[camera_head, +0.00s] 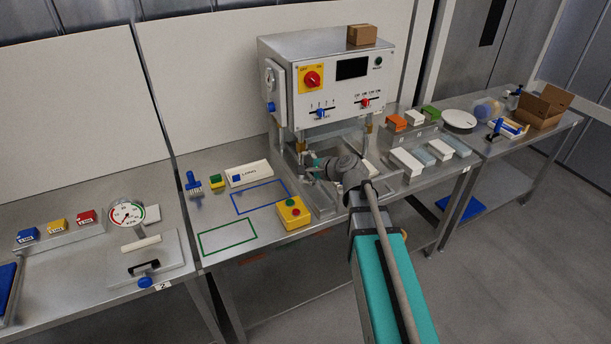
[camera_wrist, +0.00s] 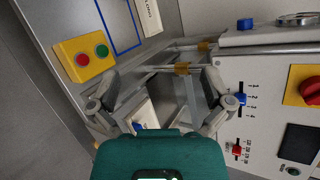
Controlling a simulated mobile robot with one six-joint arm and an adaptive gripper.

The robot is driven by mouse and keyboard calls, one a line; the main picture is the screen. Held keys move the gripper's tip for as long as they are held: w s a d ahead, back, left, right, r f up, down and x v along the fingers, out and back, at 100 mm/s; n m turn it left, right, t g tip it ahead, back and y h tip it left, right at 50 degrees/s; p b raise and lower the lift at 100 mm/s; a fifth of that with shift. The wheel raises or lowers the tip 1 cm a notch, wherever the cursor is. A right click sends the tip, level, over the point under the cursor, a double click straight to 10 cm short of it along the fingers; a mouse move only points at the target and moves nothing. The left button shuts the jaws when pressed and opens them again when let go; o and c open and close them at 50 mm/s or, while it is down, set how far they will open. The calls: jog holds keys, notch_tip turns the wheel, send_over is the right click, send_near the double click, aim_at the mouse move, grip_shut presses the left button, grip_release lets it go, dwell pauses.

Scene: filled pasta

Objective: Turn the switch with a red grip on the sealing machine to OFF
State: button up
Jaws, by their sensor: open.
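The sealing machine (camera_head: 323,80) stands on the middle table, a metal box with a white front panel. The red rotary switch (camera_head: 313,78) sits on a yellow plate at the panel's upper left. Small marks show on the plate's top corners; which way the grip points is too small to tell. The wrist view shows the red switch (camera_wrist: 311,91) at the right edge, partly cut off. My gripper (camera_head: 306,166) is below the panel, in front of the machine's lower frame and apart from the switch. In the wrist view my gripper (camera_wrist: 163,82) has its fingers wide apart with nothing between them.
A yellow button box (camera_head: 293,213) stands at the table's front. A cardboard box (camera_head: 362,35) rests on the machine. White packs (camera_head: 406,161) lie right.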

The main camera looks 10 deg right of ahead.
jog(key=shift+s+a+f+n+g, duration=0.1)
jog(key=shift+s+f+n+g, duration=0.25)
jog(key=shift+f, duration=0.2)
jog(key=s+d+f+n+g+h+b, duration=0.2)
jog(key=s+f+n, duration=0.4)
jog(key=s, duration=0.4)
jog(key=s+d+f+n+g+h+b, duration=0.1)
jog(key=s+d+f+n+g+h, duration=0.3)
jog(key=s, duration=0.6)
notch_tip(320, 180, down, 3)
jog(key=n+g+h, duration=0.2)
jog(key=n+g, duration=0.1)
jog(key=n, duration=0.1)
jog(key=shift+s+d+b, duration=0.15)
jog(key=shift+s+b, duration=0.1)
jog(key=shift+b, duration=0.1)
